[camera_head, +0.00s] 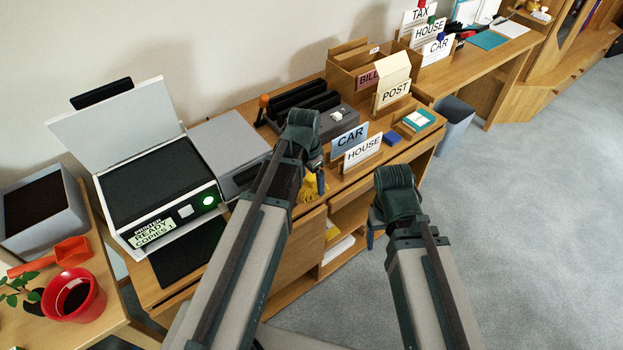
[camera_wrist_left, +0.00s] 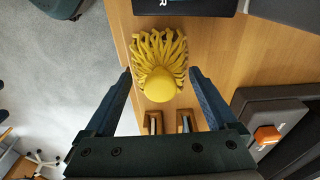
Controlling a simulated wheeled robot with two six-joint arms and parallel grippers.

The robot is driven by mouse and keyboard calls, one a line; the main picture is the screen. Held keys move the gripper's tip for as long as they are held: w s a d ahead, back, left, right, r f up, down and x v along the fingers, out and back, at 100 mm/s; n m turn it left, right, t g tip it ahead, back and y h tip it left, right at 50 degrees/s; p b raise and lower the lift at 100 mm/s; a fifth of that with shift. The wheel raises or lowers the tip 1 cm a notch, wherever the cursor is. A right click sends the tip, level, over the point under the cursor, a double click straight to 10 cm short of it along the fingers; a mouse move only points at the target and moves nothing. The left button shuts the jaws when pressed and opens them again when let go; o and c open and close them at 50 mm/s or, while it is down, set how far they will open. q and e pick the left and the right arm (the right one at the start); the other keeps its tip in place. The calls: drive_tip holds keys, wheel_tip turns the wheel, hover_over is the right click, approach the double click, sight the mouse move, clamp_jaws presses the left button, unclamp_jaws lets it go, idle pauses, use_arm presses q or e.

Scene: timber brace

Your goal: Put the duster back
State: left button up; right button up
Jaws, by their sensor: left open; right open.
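The yellow duster (camera_head: 308,188) lies on the wooden desk top near its front edge, partly hidden by my left arm in the head view. In the left wrist view the duster (camera_wrist_left: 158,50) shows stringy yellow strands and a round yellow knob. My left gripper (camera_wrist_left: 162,82) is open above it, with one finger on either side of the knob; the strands lie beyond the fingertips. In the head view my left gripper (camera_head: 316,172) is mostly behind its own wrist. My right gripper (camera_head: 371,232) is open and hangs in front of the desk, its fingers mostly hidden by its wrist.
CAR (camera_head: 349,141) and HOUSE (camera_head: 363,152) signs stand close right of the duster. A printer (camera_head: 160,190) with raised lid, a grey box (camera_head: 228,145) and black trays (camera_head: 305,97) are nearby. A wooden sorter (camera_head: 350,75) stands behind. Grey floor (camera_head: 520,210) is free at right.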

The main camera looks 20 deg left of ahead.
sight(310, 181)
use_arm(q)
drive_tip(key=r+p, duration=0.6)
drive_tip(key=r, duration=0.1)
drive_tip(key=r+p, duration=0.4)
drive_tip(key=shift+s+a, duration=0.3)
drive_tip(key=shift+s, duration=0.1)
drive_tip(key=shift+s+d+f, duration=0.1)
drive_tip(key=shift+s+d, duration=0.2)
drive_tip(key=s+d+n+g+y, duration=0.1)
drive_tip(key=s+d+n+y, duration=0.1)
drive_tip(key=s+d, duration=0.8)
drive_tip(key=s+n, duration=0.1)
drive_tip(key=s, duration=0.2)
drive_tip(key=shift+d+n, duration=0.25)
drive_tip(key=shift+n, duration=0.05)
